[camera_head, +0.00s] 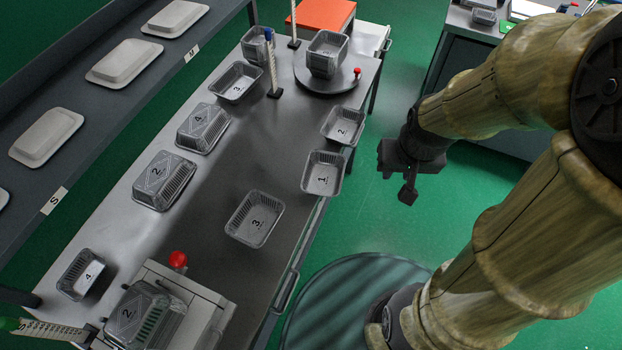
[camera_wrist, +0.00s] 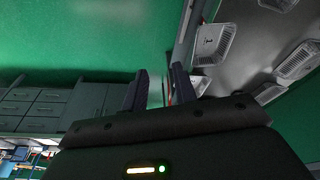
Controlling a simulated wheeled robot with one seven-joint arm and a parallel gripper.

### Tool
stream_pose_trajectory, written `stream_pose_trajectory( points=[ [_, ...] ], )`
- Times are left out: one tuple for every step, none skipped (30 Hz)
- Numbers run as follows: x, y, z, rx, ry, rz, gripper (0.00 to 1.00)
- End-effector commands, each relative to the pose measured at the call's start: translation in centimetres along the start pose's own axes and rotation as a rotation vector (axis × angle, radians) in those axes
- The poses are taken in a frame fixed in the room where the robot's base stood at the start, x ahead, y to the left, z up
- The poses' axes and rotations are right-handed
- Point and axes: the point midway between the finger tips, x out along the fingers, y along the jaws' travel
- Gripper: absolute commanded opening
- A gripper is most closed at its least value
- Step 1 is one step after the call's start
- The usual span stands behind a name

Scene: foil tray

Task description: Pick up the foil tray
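Several grey foil trays lie on the metal table. Tray 1 (camera_head: 323,174) and tray 2 (camera_head: 343,125) lie along its right edge, and tray 3 (camera_head: 255,217) lies near the front middle. Another tray marked 3 (camera_head: 236,82) and tray 4 (camera_head: 80,275) lie along the left side. Deeper trays marked 4 (camera_head: 203,128) and 2 (camera_head: 164,181) are there too. My gripper (camera_head: 405,182) is over the green floor, right of the table and apart from every tray. In the wrist view my gripper (camera_wrist: 158,77) has its fingers apart and empty; tray 1 (camera_wrist: 213,45) shows beyond, to the right.
A stack of trays (camera_head: 326,55) stands on a round plate with a red knob at the back. A tray stack (camera_head: 145,318) sits on a device at front left. A shelf (camera_head: 110,110) with white trays runs along the left. Floor around my gripper is clear.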

Motion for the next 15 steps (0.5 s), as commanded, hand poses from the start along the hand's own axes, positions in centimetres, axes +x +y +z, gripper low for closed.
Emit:
stream_pose_trajectory(
  points=[
    [0.00,0.01,0.00,0.000,0.000,0.000,0.28],
    [0.00,0.01,0.00,0.000,0.000,0.000,0.28],
    [0.00,0.01,0.00,0.000,0.000,0.000,0.28],
    [0.00,0.01,0.00,0.000,0.000,0.000,0.28],
    [0.00,0.01,0.00,0.000,0.000,0.000,0.28],
    [0.00,0.01,0.00,0.000,0.000,0.000,0.28],
    [0.00,0.01,0.00,0.000,0.000,0.000,0.28],
    [0.00,0.01,0.00,0.000,0.000,0.000,0.28],
    [0.00,0.01,0.00,0.000,0.000,0.000,0.28],
    [0.00,0.01,0.00,0.000,0.000,0.000,0.28],
    [0.00,0.01,-0.01,0.001,0.000,0.000,0.28],
    [0.00,0.00,-0.03,0.006,-0.001,0.000,0.28],
    [0.02,-0.01,-0.06,0.015,-0.002,-0.001,0.28],
    [0.04,-0.03,-0.11,0.029,-0.004,-0.003,0.28],
    [0.09,-0.07,-0.20,0.059,-0.007,-0.005,0.28]
  ],
)
